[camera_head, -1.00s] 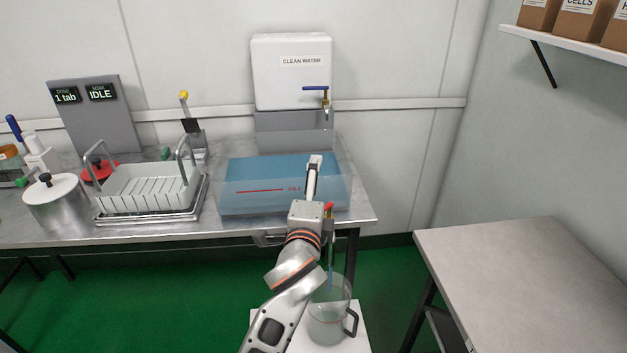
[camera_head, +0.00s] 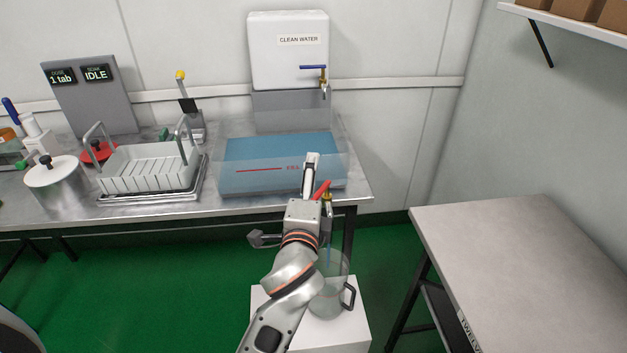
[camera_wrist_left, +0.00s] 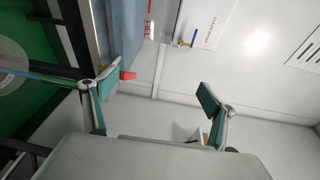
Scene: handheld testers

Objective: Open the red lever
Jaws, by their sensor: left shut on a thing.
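The red lever (camera_head: 323,189) sits on a small brass valve at the right front of the blue-filled clear tank (camera_head: 225,182), and points up and left. It also shows in the left wrist view (camera_wrist_left: 128,75), against the pad of the left-hand finger. My forearm and wrist hide part of the valve in the head view. A clear pitcher (camera_head: 327,298) stands below the valve, with a thin blue streak above it. My right gripper is not in view.
The pitcher stands on a white stand (camera_head: 350,325). A white rack (camera_head: 150,167) stands left of the tank. A bare grey table (camera_head: 520,250) is at right.

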